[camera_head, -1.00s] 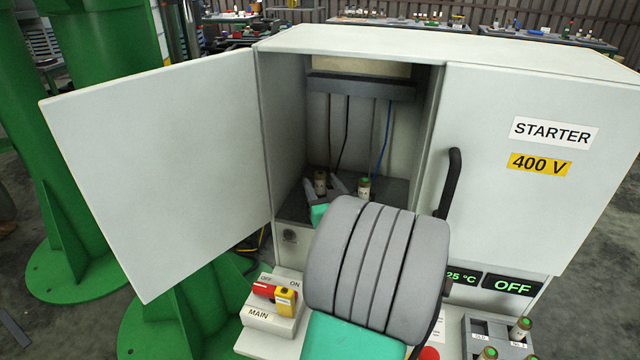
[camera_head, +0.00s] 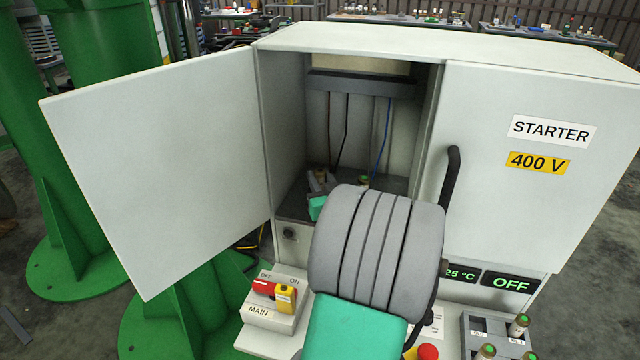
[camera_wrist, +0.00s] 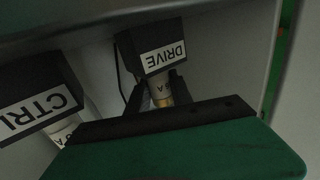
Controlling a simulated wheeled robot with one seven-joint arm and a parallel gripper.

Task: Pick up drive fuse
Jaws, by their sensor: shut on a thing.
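The drive fuse (camera_wrist: 161,88) is a pale cylinder with a gold band. In the wrist view it sits at a dark block labelled DRIVE, whose text appears upside down. My gripper (camera_wrist: 160,92) is shut on the fuse, one finger on each side. In the head view my gripper (camera_head: 320,184) reaches into the open cabinet, and the fuse is mostly hidden by the fingers. I cannot tell whether the fuse is still seated in its holder.
A second fuse (camera_wrist: 62,131) is by the CTRL block (camera_wrist: 40,98); its green top shows in the head view (camera_head: 364,180). The open cabinet door (camera_head: 160,170) is at left, the STARTER door (camera_head: 545,180) at right. A fuse tray (camera_head: 478,335) stands front right.

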